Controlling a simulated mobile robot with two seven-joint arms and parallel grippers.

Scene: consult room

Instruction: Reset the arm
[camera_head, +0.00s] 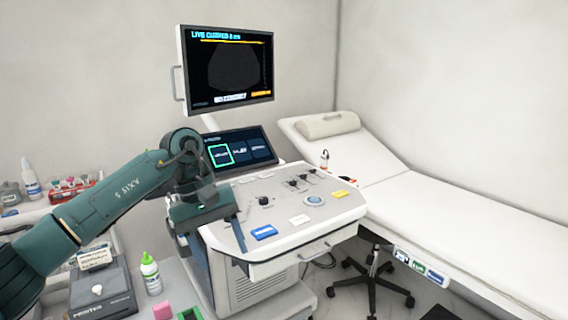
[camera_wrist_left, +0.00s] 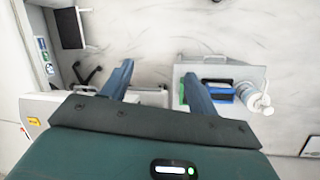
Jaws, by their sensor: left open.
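My left arm comes in from the left in the head view, dark green. Its gripper (camera_head: 212,245) hangs pointing down at the left front edge of the ultrasound console (camera_head: 285,236). In the left wrist view the two fingers of this gripper (camera_wrist_left: 160,82) stand apart with nothing between them, above pale floor. In the head view the fingers overlap the console's side, and I cannot tell whether they touch it. My right arm and gripper are in neither view.
A printer (camera_head: 100,292) and a green-capped bottle (camera_head: 150,273) stand at the lower left. An exam bed (camera_head: 450,215) fills the right, with a wheeled stool base (camera_head: 371,277) nearby.

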